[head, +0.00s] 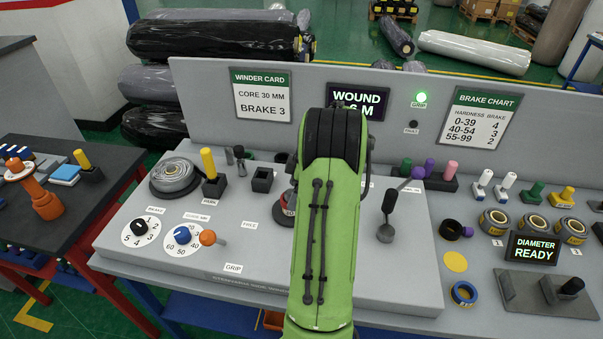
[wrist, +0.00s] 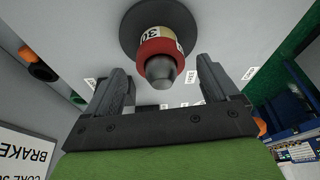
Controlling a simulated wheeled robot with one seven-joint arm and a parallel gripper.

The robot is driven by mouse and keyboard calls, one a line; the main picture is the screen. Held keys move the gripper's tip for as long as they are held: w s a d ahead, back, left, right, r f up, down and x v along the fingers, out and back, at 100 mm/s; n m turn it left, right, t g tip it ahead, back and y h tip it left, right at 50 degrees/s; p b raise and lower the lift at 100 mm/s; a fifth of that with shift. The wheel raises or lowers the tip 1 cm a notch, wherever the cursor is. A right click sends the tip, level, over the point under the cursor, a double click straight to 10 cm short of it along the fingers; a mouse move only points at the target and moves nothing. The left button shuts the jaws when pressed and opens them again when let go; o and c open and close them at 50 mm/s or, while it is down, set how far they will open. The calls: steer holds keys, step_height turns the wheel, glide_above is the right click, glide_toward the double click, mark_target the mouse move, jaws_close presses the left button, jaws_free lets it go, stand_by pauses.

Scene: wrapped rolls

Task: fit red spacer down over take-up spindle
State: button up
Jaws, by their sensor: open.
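In the wrist view the take-up spindle (wrist: 160,72) shows its grey rounded tip toward the camera. The red spacer (wrist: 152,48) is around the spindle, with the tip sticking out through it. A pale core marked 30 (wrist: 150,33) lies behind the spacer, in front of a dark round flange (wrist: 190,14). I cannot tell whether spacer and core touch all round. My gripper (wrist: 160,88) is open and empty, its two fingers apart on either side below the tip. In the head view my green arm hides the gripper and most of the spindle; a dark edge with red (head: 286,209) shows left of the arm.
A panel with the winder card (head: 262,95) and brake chart (head: 483,117) stands behind the bench. A lever (head: 387,225) is right of my arm; knobs (head: 182,236) and a grey film roll (head: 174,176) are left.

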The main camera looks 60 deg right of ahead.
steer(key=p+v, duration=0.4)
steer(key=v, duration=1)
